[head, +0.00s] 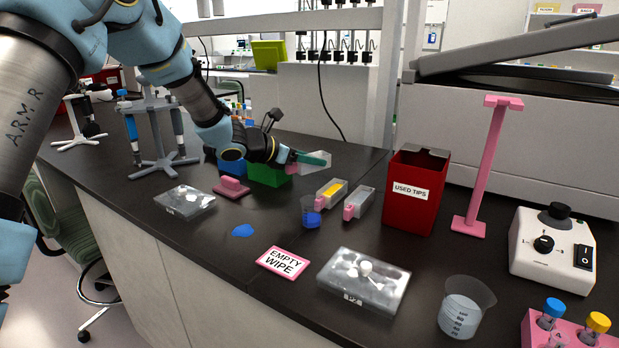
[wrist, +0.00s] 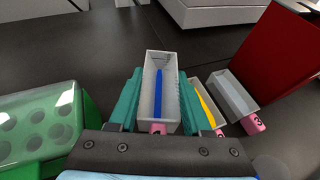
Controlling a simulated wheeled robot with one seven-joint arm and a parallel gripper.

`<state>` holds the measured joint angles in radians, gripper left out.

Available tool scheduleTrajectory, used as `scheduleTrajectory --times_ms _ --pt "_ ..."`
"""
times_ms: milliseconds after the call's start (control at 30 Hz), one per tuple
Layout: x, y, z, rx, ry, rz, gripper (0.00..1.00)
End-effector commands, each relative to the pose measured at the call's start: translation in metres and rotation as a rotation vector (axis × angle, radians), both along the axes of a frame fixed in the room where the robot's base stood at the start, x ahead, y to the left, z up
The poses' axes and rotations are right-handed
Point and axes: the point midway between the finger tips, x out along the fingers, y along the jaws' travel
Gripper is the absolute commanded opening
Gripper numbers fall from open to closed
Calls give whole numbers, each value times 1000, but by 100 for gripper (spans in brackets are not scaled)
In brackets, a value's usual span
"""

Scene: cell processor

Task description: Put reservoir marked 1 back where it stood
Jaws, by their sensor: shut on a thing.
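My gripper (head: 318,158) has teal fingers shut on the sides of a pale, open-topped reservoir (head: 317,166). In the wrist view the held reservoir (wrist: 147,85) shows a blue strip inside and a pink end tab. Its number is not readable. It looks level; whether it touches the counter is hard to tell. A reservoir with a yellow strip (head: 332,193), also seen in the wrist view (wrist: 207,112), stands to the right. Beyond it stands a plain grey reservoir (head: 360,202), its pink tab apparently marked 3 (wrist: 255,124). The counter left of the yellow one is bare.
A green box (head: 268,176) stands close left of my gripper. A red used-tips bin (head: 415,195) stands right of the reservoirs. A small blue-filled beaker (head: 311,213) sits in front of them. A pink stand (head: 484,165) stands farther right.

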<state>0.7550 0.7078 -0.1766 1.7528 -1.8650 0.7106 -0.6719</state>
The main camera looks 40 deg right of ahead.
Motion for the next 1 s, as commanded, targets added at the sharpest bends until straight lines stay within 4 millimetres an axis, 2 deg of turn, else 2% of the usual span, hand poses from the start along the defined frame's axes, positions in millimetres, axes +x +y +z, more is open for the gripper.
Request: scheduleTrajectory --times_ms 100,267,500,933,967,1000 --pt "0 0 -16 2 0 0 0" --pt "0 0 -28 1 -1 1 0" --pt "0 0 -57 2 0 1 0" --pt "0 0 -65 0 -2 1 0" --pt "0 0 -63 0 -2 1 52" --pt "0 0 -63 0 -2 1 56"
